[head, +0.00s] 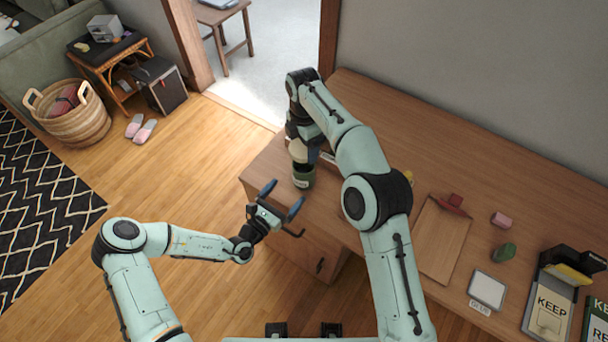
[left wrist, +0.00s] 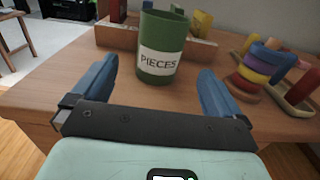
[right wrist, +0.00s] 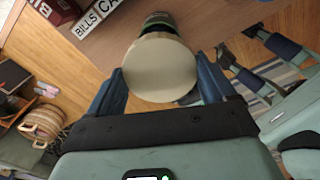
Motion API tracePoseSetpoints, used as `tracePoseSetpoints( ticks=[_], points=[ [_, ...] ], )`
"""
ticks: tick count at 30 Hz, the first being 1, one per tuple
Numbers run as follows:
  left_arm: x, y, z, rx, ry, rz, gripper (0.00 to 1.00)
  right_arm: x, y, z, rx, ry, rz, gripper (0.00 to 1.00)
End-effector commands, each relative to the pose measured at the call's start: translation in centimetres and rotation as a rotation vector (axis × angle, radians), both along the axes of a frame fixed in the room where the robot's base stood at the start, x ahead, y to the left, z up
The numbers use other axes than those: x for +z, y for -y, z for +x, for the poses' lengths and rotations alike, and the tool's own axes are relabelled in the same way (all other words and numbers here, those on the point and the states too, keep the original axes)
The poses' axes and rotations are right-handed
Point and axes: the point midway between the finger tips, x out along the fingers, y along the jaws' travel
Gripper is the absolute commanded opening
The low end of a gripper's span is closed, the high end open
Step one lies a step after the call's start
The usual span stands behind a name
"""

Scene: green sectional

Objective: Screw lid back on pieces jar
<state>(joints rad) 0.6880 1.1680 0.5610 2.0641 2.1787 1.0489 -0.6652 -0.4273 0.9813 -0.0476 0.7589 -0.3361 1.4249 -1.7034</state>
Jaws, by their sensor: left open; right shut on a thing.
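The green pieces jar (head: 303,178) stands upright near the left end of the wooden desk. Its "PIECES" label faces the left wrist view (left wrist: 157,62), where its rim shows with no lid on it. My right gripper (right wrist: 162,85) is shut on the round cream lid (right wrist: 160,68) and holds it above the jar; the lid also shows in the head view (head: 298,151). The right wrist view shows part of the jar beyond the lid. My left gripper (head: 281,200) is open and empty, facing the jar from the desk's front edge. Its fingers (left wrist: 155,85) are apart from the jar.
A wooden organiser (left wrist: 120,38) is behind the jar. A ring-stacking toy (left wrist: 258,70) stands to its right. On the desk's right are a clipboard (head: 441,240), a pink block (head: 501,219), a green block (head: 504,252) and a KEEP tray (head: 549,310).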

Motion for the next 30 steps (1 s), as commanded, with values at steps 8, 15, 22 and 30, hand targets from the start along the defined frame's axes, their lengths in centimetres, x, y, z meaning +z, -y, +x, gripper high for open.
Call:
tracePoseSetpoints(
  ticks=[8, 15, 22, 30],
  points=[
    [0.0, 2.5, 3.4, -0.001, 0.002, -0.001, 1.00, 0.0, 0.0, 0.0, -0.001, 0.000, 0.000, 0.55],
    [0.0, 5.1, 7.0, -0.002, 0.001, -0.002, 1.00, 0.0, 0.0, 0.0, -0.002, 0.000, 0.000, 0.55],
    [0.0, 6.5, 9.1, -0.002, 0.000, -0.001, 1.00, 0.0, 0.0, 0.0, -0.002, 0.000, 0.000, 0.55],
    [0.0, 6.8, 9.5, -0.002, -0.001, 0.000, 1.00, 0.0, 0.0, 0.0, -0.002, 0.000, 0.000, 0.55]
  ],
)
